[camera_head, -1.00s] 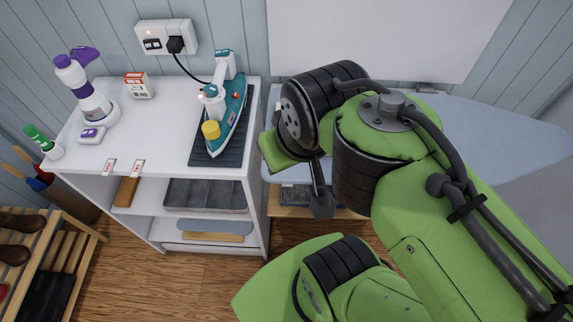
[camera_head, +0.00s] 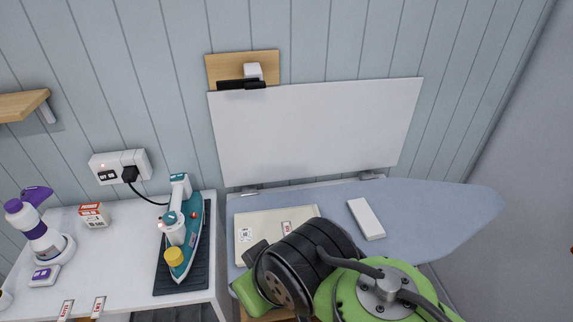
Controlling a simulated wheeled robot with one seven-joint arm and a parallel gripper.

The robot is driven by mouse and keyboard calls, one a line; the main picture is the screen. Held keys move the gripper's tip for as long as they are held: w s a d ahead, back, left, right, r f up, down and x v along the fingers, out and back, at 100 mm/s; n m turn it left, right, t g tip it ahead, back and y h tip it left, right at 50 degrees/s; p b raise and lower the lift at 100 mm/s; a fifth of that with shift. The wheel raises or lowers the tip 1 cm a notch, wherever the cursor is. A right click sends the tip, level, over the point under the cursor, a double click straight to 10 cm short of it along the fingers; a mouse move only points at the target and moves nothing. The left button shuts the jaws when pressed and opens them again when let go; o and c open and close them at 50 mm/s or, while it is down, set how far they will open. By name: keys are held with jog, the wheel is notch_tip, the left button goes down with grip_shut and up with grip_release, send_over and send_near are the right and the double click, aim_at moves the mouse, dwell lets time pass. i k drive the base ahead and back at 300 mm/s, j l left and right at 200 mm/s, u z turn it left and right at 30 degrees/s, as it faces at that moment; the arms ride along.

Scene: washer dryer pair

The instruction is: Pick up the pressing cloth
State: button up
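A thin cream sheet (camera_head: 262,222) lies flat on the left part of the ironing board (camera_head: 440,213); I take it to be the pressing cloth. It has small printed labels on it. My arm covers its lower right part. A white block (camera_head: 366,219) lies on the board to the right of the sheet. My arm's dark joint and green links fill the bottom middle. I cannot make out my gripper's fingers in this view.
A teal iron (camera_head: 181,235) stands on a dark mat (camera_head: 199,278) on the white cabinet to the left. A purple-topped bottle (camera_head: 38,226) and small boxes (camera_head: 94,215) stand there too. A white panel (camera_head: 318,132) rises behind the board. The board's right end is clear.

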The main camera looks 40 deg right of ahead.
aim_at(371, 229)
jog(key=z, duration=2)
